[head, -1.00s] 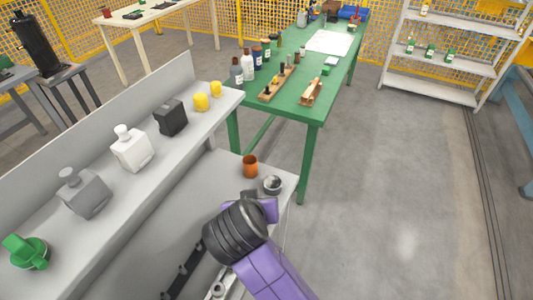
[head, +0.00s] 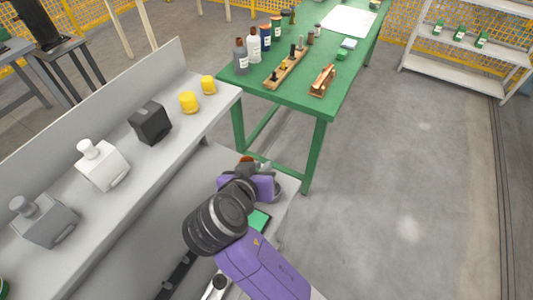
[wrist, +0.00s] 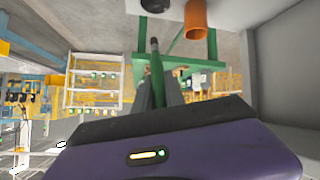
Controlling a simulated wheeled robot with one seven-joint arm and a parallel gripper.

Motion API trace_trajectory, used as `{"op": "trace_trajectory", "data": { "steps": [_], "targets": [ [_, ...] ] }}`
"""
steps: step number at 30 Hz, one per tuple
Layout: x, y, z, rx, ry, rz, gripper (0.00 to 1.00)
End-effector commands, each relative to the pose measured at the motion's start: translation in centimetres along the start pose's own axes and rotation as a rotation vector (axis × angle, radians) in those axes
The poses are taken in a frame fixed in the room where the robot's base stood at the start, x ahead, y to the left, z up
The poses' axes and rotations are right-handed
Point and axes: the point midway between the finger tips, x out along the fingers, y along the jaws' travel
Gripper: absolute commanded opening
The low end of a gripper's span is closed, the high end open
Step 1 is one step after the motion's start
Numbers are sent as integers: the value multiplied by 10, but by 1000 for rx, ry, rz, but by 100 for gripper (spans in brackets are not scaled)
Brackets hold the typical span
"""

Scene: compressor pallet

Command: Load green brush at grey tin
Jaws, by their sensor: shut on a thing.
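My gripper (wrist: 158,88) is shut on the green brush (wrist: 154,62); a dark green, stick-like part of it stands between the fingers in the wrist view. In the head view my purple gripper body hides the fingertips and the brush. The grey tin (head: 277,190) is at the near bench's right end, partly hidden behind my gripper. It also seems to show as a dark round shape at the top of the wrist view (wrist: 155,5). The brush and tin appear apart in the wrist view.
An orange cup (head: 246,160) stands close to the tin, also in the wrist view (wrist: 195,18). A green flat patch (head: 259,220) shows beside my arm. A green table (head: 312,112) stands beyond.

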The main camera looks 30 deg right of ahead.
Motion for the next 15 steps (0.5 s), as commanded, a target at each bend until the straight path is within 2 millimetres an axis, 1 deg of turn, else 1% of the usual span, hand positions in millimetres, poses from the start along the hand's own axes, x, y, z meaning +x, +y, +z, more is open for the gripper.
{"op": "trace_trajectory", "data": {
  "steps": [8,15],
  "targets": [
    [8,-3,11,-2,1,1,0],
    [21,-8,30,-3,1,1,0]
  ]
}}
